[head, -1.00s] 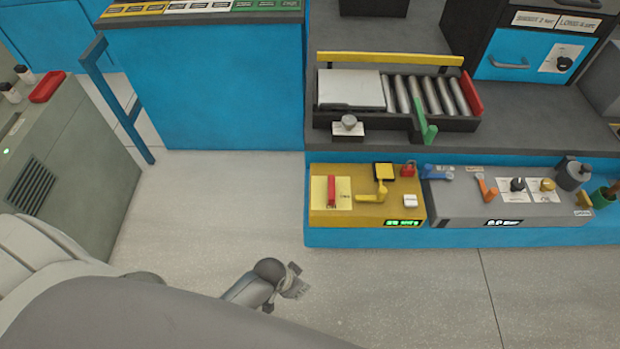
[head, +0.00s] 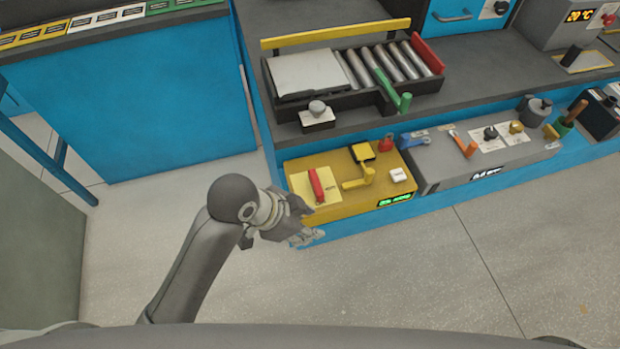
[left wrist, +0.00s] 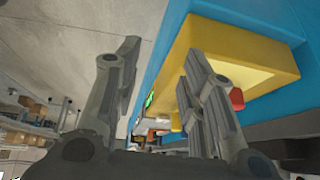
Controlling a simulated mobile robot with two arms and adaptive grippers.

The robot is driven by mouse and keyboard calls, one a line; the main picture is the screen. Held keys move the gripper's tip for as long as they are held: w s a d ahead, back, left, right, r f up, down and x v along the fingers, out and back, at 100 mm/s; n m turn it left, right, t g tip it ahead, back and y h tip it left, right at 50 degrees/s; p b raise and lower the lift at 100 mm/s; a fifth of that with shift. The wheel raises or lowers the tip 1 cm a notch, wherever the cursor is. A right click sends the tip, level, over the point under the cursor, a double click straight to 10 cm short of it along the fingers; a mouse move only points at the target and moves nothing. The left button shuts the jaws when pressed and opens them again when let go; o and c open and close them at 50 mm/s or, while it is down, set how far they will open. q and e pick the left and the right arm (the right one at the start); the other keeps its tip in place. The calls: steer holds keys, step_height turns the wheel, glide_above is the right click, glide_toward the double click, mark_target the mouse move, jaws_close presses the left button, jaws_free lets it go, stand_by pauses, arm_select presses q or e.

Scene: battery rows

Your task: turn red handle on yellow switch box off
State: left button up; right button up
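The yellow switch box (head: 330,209) sits on the low blue ledge, left of a grey switch box. Its red handle (head: 316,186) lies on a pale yellow plate at the box's left end. The box also carries a yellow lever (head: 358,180), a white button (head: 398,175) and a green-lit display. My left gripper (head: 310,238) is at the box's front left corner, apart from the red handle. In the left wrist view the fingers of my left gripper (left wrist: 162,58) are spread and empty, with the yellow box (left wrist: 245,50) behind the right finger. My right gripper is not in view.
The grey switch box (head: 450,178) with knobs and an orange lever stands right of the yellow one. A shelf with a roller tray (head: 290,101) is above and behind. A blue cabinet (head: 130,110) is at the left. The floor in front is clear.

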mark_target(316, 181)
arm_select(q)
steer(key=w+d+r+m+g, duration=0.1)
steer(key=w+d+r+m, duration=0.1)
steer(key=m, duration=0.2)
steer(key=w+d+r+m+y, duration=0.1)
steer(key=w+d+r+m, duration=0.1)
steer(key=m, duration=0.3)
steer(key=w+d+r+m+g+y, duration=0.1)
steer(key=w+d+r+m, duration=0.1)
steer(key=m, duration=0.3)
steer(key=shift+d+g, duration=0.1)
steer(key=shift+g, duration=0.2)
steer(key=w+a+r+m+y, duration=0.1)
steer(key=w+a+m, duration=0.1)
steer(key=w+a+r+m+y, duration=0.2)
steer(key=shift+w+r+m, duration=0.15)
steer(key=shift+w+m, duration=0.15)
step_height(316, 181, down, 10)
steer(key=shift+p, duration=0.3)
steer(key=shift+c, duration=0.5)
jaws_close()
